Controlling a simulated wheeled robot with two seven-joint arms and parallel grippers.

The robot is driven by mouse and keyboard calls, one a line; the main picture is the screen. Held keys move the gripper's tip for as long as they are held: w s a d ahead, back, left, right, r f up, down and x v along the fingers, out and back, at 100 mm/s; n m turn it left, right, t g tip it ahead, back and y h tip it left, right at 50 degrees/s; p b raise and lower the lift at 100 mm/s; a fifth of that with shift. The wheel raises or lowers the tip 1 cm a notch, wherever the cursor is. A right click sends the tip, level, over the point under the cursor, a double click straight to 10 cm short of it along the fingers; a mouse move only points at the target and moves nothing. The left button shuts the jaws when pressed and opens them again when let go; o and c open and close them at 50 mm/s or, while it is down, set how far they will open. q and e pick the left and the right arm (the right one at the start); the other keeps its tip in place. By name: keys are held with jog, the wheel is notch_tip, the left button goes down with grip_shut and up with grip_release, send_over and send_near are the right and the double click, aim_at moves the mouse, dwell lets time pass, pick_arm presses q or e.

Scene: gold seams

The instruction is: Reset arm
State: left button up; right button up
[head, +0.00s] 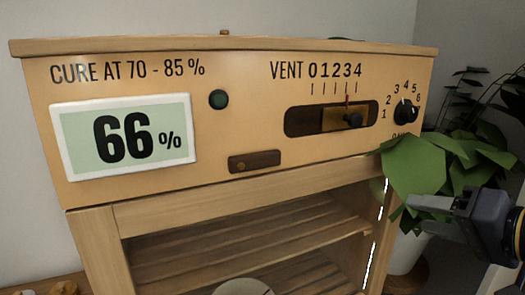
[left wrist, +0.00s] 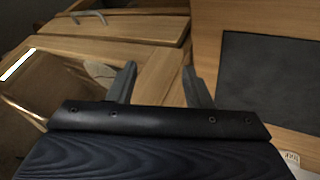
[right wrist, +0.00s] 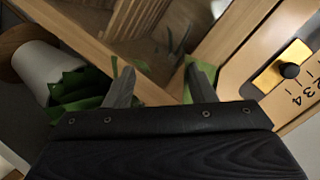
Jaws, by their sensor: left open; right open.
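My right gripper (head: 416,214) shows at the right edge of the head view, in front of a potted plant's leaves and beside the wooden cabinet (head: 160,222). Its fingers are apart with nothing held. In the right wrist view its fingers (right wrist: 160,76) stand over the cabinet's frame and green leaves. My left gripper is not in the head view. In the left wrist view its fingers (left wrist: 160,78) are apart and empty, with wooden furniture beyond them.
The cabinet's panel has a display (head: 125,137) reading 66%, a vent slider knob (head: 353,120) with its red pointer near 3, a dial (head: 407,112) and a dark round button (head: 218,99). The plant (head: 420,165) stands close on the right.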

jog(key=s+a+f+n+g, duration=0.1)
jog(key=s+f, duration=0.3)
jog(key=f, duration=0.4)
jog(key=s+a+f+n+g+h+p, duration=0.1)
jog(key=s+a+f+g, duration=0.2)
jog(key=f, duration=0.5)
jog(key=s+a+f+n+g+h+p, duration=0.1)
jog(key=s+a+f+g, duration=0.1)
jog(key=s+f, duration=0.3)
notch_tip(320, 180, down, 4)
jog(key=shift+s+a+f+n+g, duration=0.15)
jog(key=shift+s+n+g, duration=0.15)
jog(key=shift+s+g, duration=0.15)
